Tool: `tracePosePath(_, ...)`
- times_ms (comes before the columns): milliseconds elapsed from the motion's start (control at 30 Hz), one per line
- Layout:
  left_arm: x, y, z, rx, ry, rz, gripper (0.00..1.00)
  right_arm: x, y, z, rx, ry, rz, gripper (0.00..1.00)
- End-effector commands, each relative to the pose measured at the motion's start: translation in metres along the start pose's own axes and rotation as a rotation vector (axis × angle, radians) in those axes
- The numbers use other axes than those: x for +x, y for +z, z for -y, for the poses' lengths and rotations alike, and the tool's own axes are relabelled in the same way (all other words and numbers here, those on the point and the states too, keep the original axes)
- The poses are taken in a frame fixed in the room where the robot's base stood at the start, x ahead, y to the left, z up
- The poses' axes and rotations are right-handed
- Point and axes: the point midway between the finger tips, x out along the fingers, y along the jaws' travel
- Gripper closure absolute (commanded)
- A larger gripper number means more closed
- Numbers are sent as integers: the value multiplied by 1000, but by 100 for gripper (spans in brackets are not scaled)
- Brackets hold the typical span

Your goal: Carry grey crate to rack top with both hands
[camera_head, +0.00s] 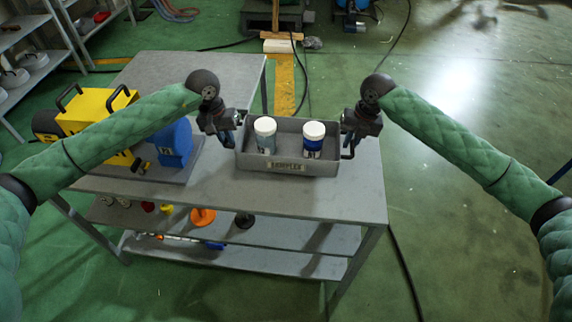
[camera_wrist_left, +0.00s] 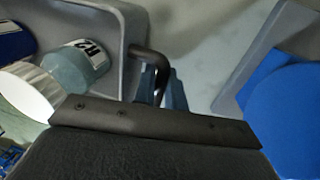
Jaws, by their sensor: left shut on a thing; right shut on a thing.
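The grey crate (camera_head: 252,165) sits at the top of the grey metal rack (camera_head: 345,205), near its right side, and I cannot tell whether it touches the surface. It holds a white-capped grey-green jar (camera_head: 265,141) and a white-capped blue jar (camera_head: 313,146), both upright. My left gripper (camera_head: 228,140) is shut on the crate's left handle, a dark bar that shows in the left wrist view (camera_wrist_left: 151,58). My right gripper (camera_head: 349,143) is shut on the right handle at the crate's other end. The fingertips are partly hidden in the head view.
A yellow machine (camera_head: 98,103) with a blue part (camera_head: 173,145) stands left of the crate on a grey base plate. The lower shelf holds an orange item (camera_head: 202,216) and a dark one (camera_head: 244,220). The rack top is clear in front of the crate.

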Motion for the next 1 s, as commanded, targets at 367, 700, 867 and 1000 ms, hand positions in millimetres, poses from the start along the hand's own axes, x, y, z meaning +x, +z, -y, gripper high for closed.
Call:
tracePosePath(367,-2,-1,2,-3,-3,-1,100,-2,1,2,3,-3,2,100)
tracePosePath(700,5,-1,4,-3,-3,-1,100,5,1,3,3,-3,2,100)
tracePosePath(867,10,-1,5,-3,-3,-1,100,10,1,4,3,-3,2,100)
tracePosePath(1000,16,-1,6,-3,-3,-1,100,16,1,5,3,-3,2,100)
